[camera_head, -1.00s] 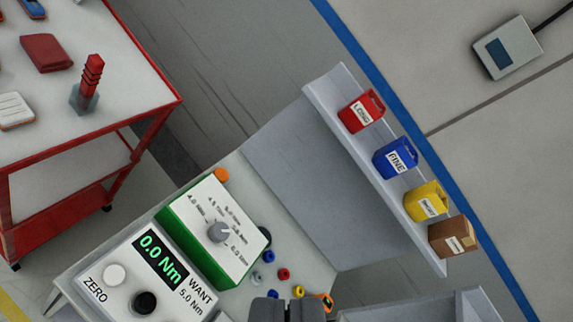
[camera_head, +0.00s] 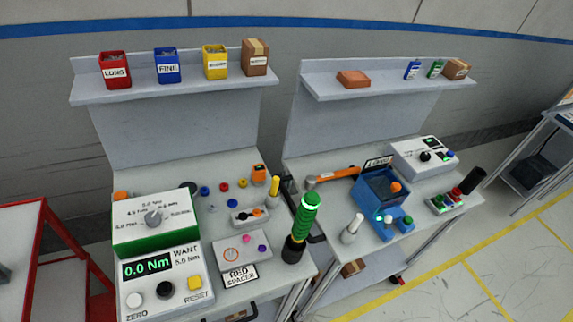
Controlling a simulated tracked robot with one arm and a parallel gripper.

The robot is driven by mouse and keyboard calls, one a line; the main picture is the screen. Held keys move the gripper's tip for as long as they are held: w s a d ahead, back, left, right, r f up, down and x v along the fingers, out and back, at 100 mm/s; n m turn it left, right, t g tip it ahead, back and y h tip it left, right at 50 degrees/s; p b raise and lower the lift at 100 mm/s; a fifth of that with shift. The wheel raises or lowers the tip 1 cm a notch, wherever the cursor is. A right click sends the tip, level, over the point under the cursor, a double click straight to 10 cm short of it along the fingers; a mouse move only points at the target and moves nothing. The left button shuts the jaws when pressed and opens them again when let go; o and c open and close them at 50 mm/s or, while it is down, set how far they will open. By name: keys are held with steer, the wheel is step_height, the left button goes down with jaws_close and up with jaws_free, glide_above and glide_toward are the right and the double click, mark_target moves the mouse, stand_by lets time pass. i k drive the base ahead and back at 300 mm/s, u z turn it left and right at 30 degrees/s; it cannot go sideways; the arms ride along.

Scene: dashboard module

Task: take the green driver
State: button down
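The green driver (camera_head: 309,214) stands upright, slightly tilted in the picture, at the right front corner of the left bench. It has a green handle with a pale band near its top. Its lower end is in a black holder or base (camera_head: 294,249); I cannot tell where one ends and the other begins. My gripper does not clearly show in the present view, so its place relative to the driver and its opening are hidden.
A torque tester (camera_head: 162,285) reading 0.0 Nm and a green-sided dial box (camera_head: 155,224) stand left of the driver. A red spacer plate (camera_head: 242,252) and a yellow-handled tool (camera_head: 274,188) are close by. The right bench holds a blue bin (camera_head: 381,190).

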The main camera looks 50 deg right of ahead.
mark_target(307, 210)
steer(key=z, duration=1.35)
steer(key=k, duration=0.25)
steer(key=u, duration=0.25)
